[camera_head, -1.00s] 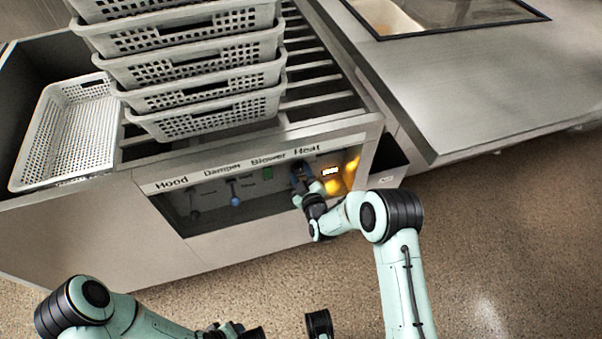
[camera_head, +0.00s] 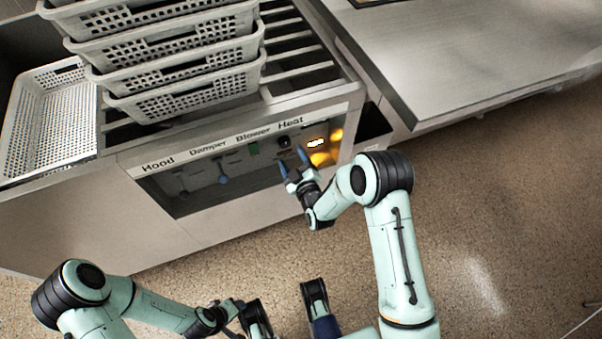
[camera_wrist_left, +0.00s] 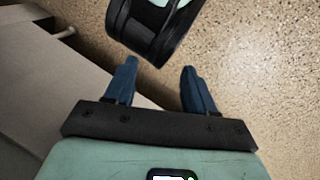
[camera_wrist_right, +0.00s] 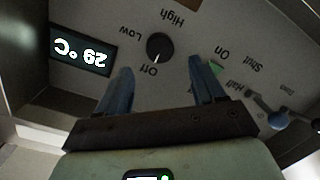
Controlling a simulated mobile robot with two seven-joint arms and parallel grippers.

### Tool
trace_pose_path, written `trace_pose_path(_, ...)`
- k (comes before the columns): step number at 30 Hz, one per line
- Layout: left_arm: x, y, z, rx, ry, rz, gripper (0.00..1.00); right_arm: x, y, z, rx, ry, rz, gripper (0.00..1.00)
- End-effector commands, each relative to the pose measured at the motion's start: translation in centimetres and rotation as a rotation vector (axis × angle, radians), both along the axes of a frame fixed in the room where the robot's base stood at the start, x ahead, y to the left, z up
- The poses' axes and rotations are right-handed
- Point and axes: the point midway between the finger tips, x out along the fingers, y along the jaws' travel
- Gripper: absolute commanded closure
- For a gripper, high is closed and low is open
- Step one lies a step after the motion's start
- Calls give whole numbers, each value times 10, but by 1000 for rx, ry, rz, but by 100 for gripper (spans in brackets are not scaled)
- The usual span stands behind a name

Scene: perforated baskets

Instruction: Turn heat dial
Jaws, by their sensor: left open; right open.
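The heat dial (camera_head: 284,142) is a small round black knob under the "Heat" label on the recessed control panel. In the right wrist view the dial (camera_wrist_right: 159,46) has its white mark towards "Off"; "Low" and "High" are printed around it. My right gripper (camera_head: 292,159) is open and empty just in front of the panel, a little below the dial. In the right wrist view its two blue fingers (camera_wrist_right: 161,68) are apart, with the dial beyond them and not gripped. My left gripper (camera_wrist_left: 158,66) is open and empty above the floor, away from the panel.
A lit display (camera_wrist_right: 80,50) reads 29 °C beside the dial. The green blower switch (camera_wrist_right: 214,69) and blue-knobbed damper lever (camera_head: 222,179) are close by. Stacked white baskets (camera_head: 185,88) stand on the slatted top; another basket (camera_head: 15,135) is at left. A metal counter (camera_head: 450,60) is at right.

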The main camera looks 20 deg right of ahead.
Motion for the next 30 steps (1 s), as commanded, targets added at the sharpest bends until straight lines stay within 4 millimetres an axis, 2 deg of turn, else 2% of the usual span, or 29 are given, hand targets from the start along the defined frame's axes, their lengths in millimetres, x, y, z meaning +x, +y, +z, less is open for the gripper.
trace_pose_path(1, -3, -2, 4, -4, 8, -4, 45, -13, 0, 2, 0, 4, 1, 32)
trace_pose_path(6, -11, -5, 9, -14, 28, -12, 45, -48, -2, 5, 0, 4, 0, 32)
trace_pose_path(12, -15, -7, 11, -18, 39, -16, 45, -72, -3, 7, -1, 2, -1, 32)
trace_pose_path(17, -16, -7, 12, -19, 42, -17, 45, -77, -3, 8, -1, 1, 0, 32)
trace_pose_path(30, -15, -7, 12, -19, 41, -17, 45, -77, -3, 8, -1, 1, 0, 32)
